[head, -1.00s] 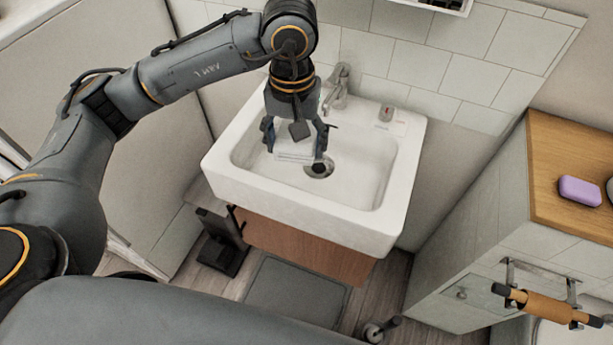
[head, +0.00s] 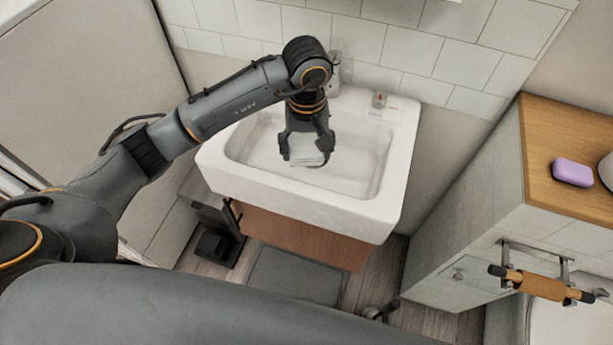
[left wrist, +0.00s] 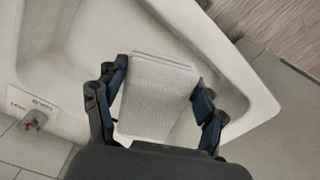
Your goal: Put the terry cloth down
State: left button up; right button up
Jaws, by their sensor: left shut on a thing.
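The terry cloth is a white folded pad with a ribbed edge, large in the left wrist view (left wrist: 158,97) and small in the head view (head: 305,158). My left gripper (head: 307,160) is shut on it, with one finger on each side, as the left wrist view (left wrist: 157,98) also shows. The gripper holds the cloth over the basin of the white sink (head: 365,207). I cannot tell whether the cloth touches the basin floor. The drain is hidden behind the gripper and cloth. My right gripper is not in view.
The faucet (head: 334,75) stands at the sink's back, close to my left wrist. A small red-topped fitting (head: 380,99) sits on the back right rim. A purple soap-like block (head: 573,172) lies on the wooden counter (head: 545,125) at right. The basin's right part is clear.

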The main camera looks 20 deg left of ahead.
pick_arm(q)
jog(key=p, duration=0.1)
send_near(307, 180)
jog(key=f, duration=0.2)
jog(key=s+f, duration=0.1)
jog(key=f, duration=0.1)
jog(key=s+f, duration=0.1)
jog(key=f, duration=0.1)
jog(key=shift+d, duration=0.3)
jog(key=shift+f, duration=0.2)
jog(key=shift+f, duration=0.1)
jog(key=shift+f, duration=0.1)
jog(key=o, duration=1.2)
jog(key=shift+c, duration=0.2)
jog(key=shift+r, duration=0.2)
